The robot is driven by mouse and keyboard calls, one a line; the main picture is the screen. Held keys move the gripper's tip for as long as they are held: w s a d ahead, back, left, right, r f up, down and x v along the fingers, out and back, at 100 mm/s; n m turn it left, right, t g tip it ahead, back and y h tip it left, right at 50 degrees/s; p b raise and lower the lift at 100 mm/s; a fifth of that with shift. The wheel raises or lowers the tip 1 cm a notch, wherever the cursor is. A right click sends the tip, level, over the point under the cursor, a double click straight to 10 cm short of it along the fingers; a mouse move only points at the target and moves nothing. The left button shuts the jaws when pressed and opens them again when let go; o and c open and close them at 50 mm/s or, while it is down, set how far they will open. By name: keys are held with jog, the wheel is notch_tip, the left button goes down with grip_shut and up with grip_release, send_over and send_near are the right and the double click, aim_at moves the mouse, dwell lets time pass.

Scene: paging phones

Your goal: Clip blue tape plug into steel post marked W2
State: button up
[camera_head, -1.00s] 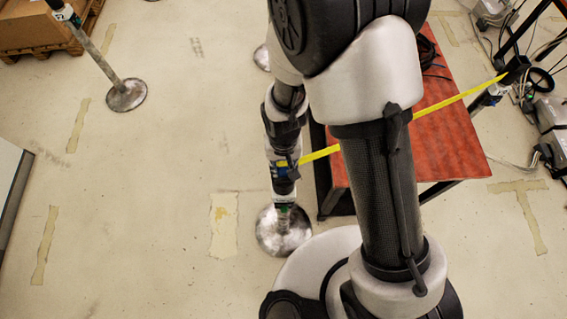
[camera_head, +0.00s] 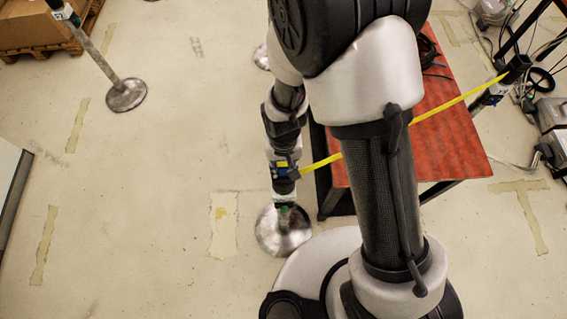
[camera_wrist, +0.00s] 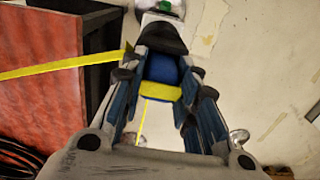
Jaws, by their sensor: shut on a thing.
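The blue tape plug (camera_wrist: 165,68) with a yellow band sits between the fingers of my gripper (camera_wrist: 166,78) in the wrist view, and they are shut on it. In the head view my gripper (camera_head: 284,172) is above the round base of a steel post (camera_head: 284,231). In the wrist view a black post head (camera_wrist: 162,36) is just beyond the plug; I cannot tell whether they touch or are joined. Yellow tape (camera_head: 455,102) stretches right to a dark post head (camera_head: 517,67). No W2 mark is readable; my arm hides part of the tape.
A red-topped table (camera_head: 450,140) stands right of the post, under the tape. Another steel post (camera_head: 125,95) stands at upper left, near a pallet with boxes (camera_head: 40,25). Cables and grey equipment (camera_head: 553,115) lie at far right.

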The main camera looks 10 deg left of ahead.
aim_at(283, 165)
jog(key=shift+f, duration=0.3)
jog(key=o, duration=0.8)
jog(key=shift+r+p, duration=3.8)
jog(key=shift+r, duration=1.75)
